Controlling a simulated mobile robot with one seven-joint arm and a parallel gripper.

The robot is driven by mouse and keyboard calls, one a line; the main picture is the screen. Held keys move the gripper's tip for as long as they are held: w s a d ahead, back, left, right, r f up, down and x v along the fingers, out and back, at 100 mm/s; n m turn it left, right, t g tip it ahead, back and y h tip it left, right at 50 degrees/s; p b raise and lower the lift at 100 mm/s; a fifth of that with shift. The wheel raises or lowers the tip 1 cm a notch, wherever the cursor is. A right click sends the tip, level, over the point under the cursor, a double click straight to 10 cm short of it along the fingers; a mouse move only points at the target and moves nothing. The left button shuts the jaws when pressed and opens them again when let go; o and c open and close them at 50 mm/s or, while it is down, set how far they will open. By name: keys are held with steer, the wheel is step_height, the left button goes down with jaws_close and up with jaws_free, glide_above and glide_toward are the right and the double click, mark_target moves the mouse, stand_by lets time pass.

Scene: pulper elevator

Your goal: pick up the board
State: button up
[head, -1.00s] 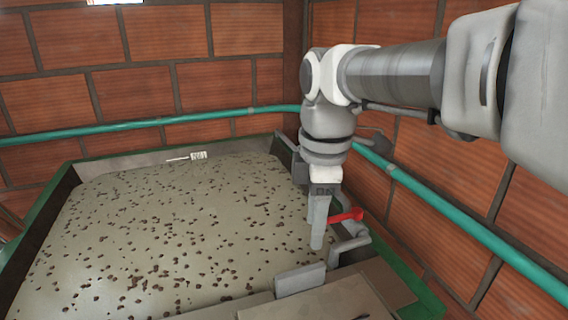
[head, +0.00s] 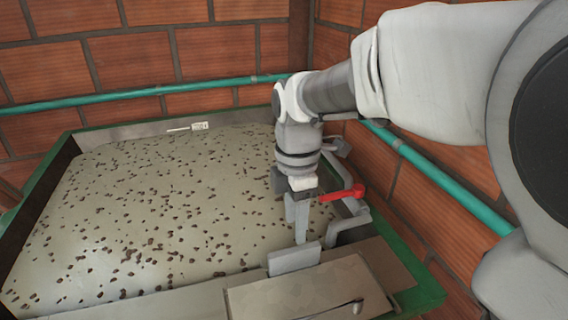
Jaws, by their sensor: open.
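A flat tan board (head: 290,288) lies at the bottom of the head view, on the near edge of the big bin; its lower part is cut off by the frame. I take this to be the board. A small metal handle or rod (head: 340,308) shows on it. My gripper (head: 298,222) points down beyond the board's far edge, over the bin's right near corner. Its fingers are apart from the board, with a grey block (head: 294,258) between them in the picture. The gripper is open and appears empty.
The bin (head: 50,195) is full of pale material with brown specks. A red lever (head: 345,194) and grey brackets (head: 349,224) stand close to the right of my gripper. Brick walls (head: 165,60) with a green pipe (head: 150,94) enclose the back and right.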

mark_target(295, 249)
step_height(295, 249, down, 3)
steer(key=f, duration=0.4)
steer(key=shift+s, duration=0.3)
steer(key=shift+f, duration=0.6)
jaws_close()
stand_by(0.7)
